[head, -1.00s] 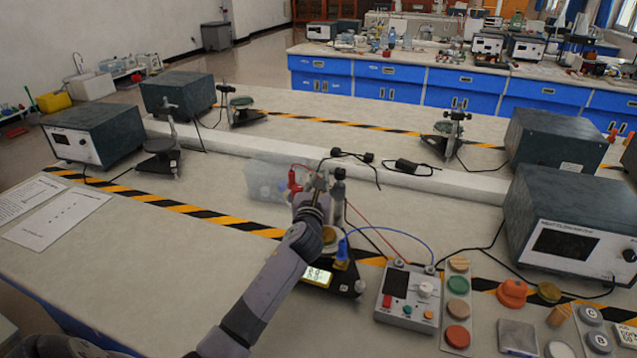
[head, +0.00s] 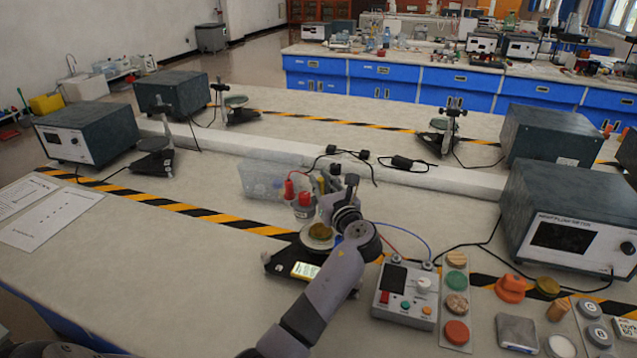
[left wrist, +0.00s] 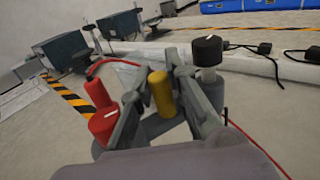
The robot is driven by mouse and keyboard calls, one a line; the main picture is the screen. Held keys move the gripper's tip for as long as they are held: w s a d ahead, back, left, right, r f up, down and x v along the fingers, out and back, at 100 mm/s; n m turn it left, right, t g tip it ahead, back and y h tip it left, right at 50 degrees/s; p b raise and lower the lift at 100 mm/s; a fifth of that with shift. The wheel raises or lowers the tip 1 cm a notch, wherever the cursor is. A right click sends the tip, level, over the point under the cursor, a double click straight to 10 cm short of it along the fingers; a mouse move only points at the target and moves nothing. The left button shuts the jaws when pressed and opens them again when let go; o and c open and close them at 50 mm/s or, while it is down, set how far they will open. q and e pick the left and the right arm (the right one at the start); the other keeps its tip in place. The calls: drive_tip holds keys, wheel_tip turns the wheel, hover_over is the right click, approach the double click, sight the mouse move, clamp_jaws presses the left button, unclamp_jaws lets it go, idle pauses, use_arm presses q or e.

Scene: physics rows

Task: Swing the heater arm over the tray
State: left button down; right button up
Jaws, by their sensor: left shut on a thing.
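The heater arm has a grey head with red knobs (head: 303,198), which also show in the left wrist view (left wrist: 103,122). Its black-topped post (head: 351,181) stands to the right and shows in the left wrist view (left wrist: 207,50). My left gripper (head: 328,187) is at the arm between head and post, its fingers shut on the yellow handle (left wrist: 160,93). The tray (head: 317,236), a round pan holding a brownish disc, sits on the black balance in front of the head. The head appears at the tray's far side; exact overlap is unclear. My forearm hides part of the balance's right side. My right gripper is out of view.
A clear plastic box (head: 262,178) stands just behind the heater head. A control box (head: 405,295) with cables is right of my forearm, beside a strip of coloured discs (head: 457,303). A large heat-flow meter (head: 570,225) stands farther right.

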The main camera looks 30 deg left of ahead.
use_arm(q)
drive_tip(key=shift+d+f+n+g+y+b, duration=0.1)
drive_tip(key=shift+d+n+g+y+b, duration=0.3)
drive_tip(key=shift+n+g, duration=0.45)
drive_tip(key=shift+d+r+n+g+y+b, duration=0.1)
drive_tip(key=shift+d+n+g+y+b, duration=0.35)
drive_tip(key=shift+g, duration=0.7)
drive_tip(key=shift+d+f+n+g+y+b, duration=0.15)
drive_tip(key=shift+n+g+y+b, duration=0.3)
drive_tip(key=shift+n+g, duration=0.45)
drive_tip(key=shift+d+g, duration=0.2)
drive_tip(key=shift+g, duration=0.2)
drive_tip(key=c, duration=1.8)
unclamp_jaws()
drive_tip(key=shift+d, duration=0.1)
drive_tip(key=v, duration=1.2)
drive_tip(key=shift+w+f, duration=0.1)
